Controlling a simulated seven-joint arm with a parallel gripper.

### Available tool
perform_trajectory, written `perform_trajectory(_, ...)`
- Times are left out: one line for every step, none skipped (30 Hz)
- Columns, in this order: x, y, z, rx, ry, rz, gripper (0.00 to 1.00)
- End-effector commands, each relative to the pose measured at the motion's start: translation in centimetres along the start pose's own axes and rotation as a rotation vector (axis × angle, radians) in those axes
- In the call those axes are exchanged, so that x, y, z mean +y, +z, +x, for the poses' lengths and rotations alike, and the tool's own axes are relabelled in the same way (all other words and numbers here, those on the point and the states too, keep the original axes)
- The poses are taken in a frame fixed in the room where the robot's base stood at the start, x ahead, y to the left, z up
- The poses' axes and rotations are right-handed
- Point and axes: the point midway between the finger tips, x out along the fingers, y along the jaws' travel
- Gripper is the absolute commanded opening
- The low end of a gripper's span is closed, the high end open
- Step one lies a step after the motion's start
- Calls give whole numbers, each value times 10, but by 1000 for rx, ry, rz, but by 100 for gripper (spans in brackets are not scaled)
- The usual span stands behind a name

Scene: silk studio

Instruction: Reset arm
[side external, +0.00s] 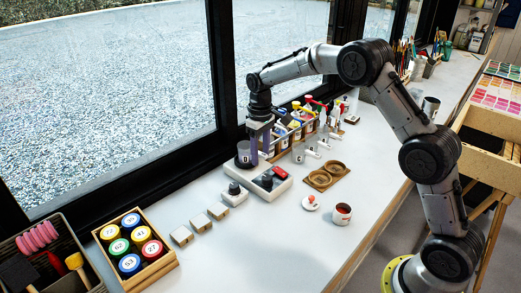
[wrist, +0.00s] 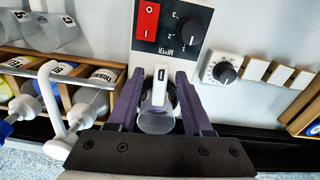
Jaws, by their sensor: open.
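My gripper (side external: 259,153) is open and points down over the left end of the white mixer (side external: 266,184), near the window sill. In the wrist view, its two purple fingers (wrist: 157,92) stand on either side of a clear cup (wrist: 157,115) with a white label. The cup also shows in the side view (side external: 243,158), beside the fingers on a dark round base. I cannot tell whether a finger touches the cup. The mixer in the wrist view (wrist: 171,52) has a red switch and a black dial.
A wooden bottle rack (side external: 290,137) stands close behind the gripper. A timer (side external: 234,194), small blocks (side external: 200,222) and a box of numbered jars (side external: 138,254) lie toward the front left. A wooden holder (side external: 327,176) and a red-filled cup (side external: 341,214) are to the right. The front middle counter is clear.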

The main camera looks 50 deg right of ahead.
Motion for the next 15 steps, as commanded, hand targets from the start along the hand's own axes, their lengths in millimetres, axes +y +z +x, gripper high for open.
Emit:
perform_trajectory(0, 0, 0, 0, 0, 0, 50)
perform_trajectory(0, 0, 0, 0, 0, 0, 50)
perform_trajectory(0, 0, 0, 0, 0, 0, 50)
perform_trajectory(0, 0, 0, 0, 0, 0, 50)
perform_trajectory(0, 0, 0, 0, 0, 0, 50)
perform_trajectory(0, 0, 0, 0, 0, 0, 46)
perform_trajectory(0, 0, 0, 0, 0, 0, 41)
perform_trajectory(0, 0, 0, 0, 0, 0, 36)
perform_trajectory(0, 0, 0, 0, 0, 0, 28)
perform_trajectory(0, 0, 0, 0, 0, 0, 23)
perform_trajectory(0, 0, 0, 0, 0, 0, 18)
perform_trajectory(0, 0, 0, 0, 0, 0, 10)
perform_trajectory(0, 0, 0, 0, 0, 0, 5)
perform_trajectory(0, 0, 0, 0, 0, 0, 0)
perform_trajectory(0, 0, 0, 0, 0, 0, 0)
